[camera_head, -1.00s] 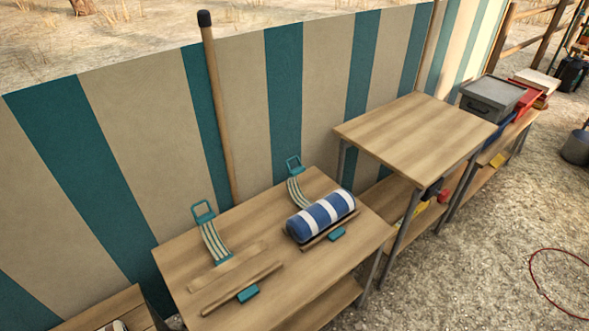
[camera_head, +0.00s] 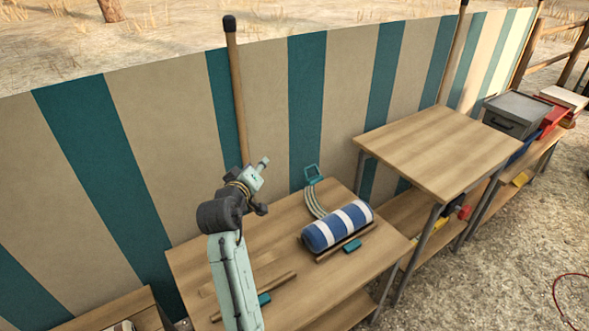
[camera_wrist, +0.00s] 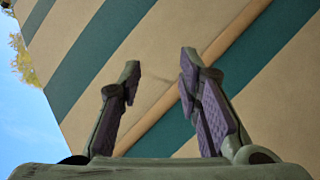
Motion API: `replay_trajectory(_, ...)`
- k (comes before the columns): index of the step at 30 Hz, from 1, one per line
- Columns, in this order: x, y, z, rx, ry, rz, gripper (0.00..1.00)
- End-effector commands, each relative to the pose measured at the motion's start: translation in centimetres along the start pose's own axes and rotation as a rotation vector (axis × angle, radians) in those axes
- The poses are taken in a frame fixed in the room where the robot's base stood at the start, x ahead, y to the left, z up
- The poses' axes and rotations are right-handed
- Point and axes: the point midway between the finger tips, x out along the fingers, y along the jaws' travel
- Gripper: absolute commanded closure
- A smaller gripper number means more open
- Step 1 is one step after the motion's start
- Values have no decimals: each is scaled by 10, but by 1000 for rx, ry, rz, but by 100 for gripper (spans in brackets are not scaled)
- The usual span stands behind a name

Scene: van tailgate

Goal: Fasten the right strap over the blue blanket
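The blue blanket (camera_head: 338,227), a roll with white bands, lies on the right part of the low wooden table in the head view. The right strap (camera_head: 315,199) is pale and striped. It rises behind the blanket to a raised teal buckle (camera_head: 312,173), not across the roll. A teal catch (camera_head: 352,245) sits in front of the roll. My gripper (camera_head: 257,178) is raised above the table, left of the right strap and apart from it. In the wrist view my gripper (camera_wrist: 160,72) is open and empty, its fingers facing the striped wall.
My arm hides the left strap. A bare wooden strip and a second teal catch (camera_head: 264,299) show on the table's left part. A wooden pole (camera_head: 237,95) stands against the striped wall (camera_head: 265,90). A higher table (camera_head: 437,150), clear on top, stands to the right.

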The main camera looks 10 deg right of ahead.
Motion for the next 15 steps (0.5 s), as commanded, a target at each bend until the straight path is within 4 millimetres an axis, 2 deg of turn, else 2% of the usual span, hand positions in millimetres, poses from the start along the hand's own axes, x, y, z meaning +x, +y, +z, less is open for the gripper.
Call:
replay_trajectory(1, 15, -6, 20, -161, -79, 51, 74)
replay_trajectory(3, 29, -8, 42, -389, -179, 123, 78)
replay_trajectory(7, 40, -8, 63, -731, -312, 217, 87)
replay_trajectory(10, 42, -8, 69, -890, -371, 259, 94)
replay_trajectory(13, 44, -7, 70, -962, -399, 278, 100)
replay_trajectory(15, 48, -5, 71, -977, -405, 283, 100)
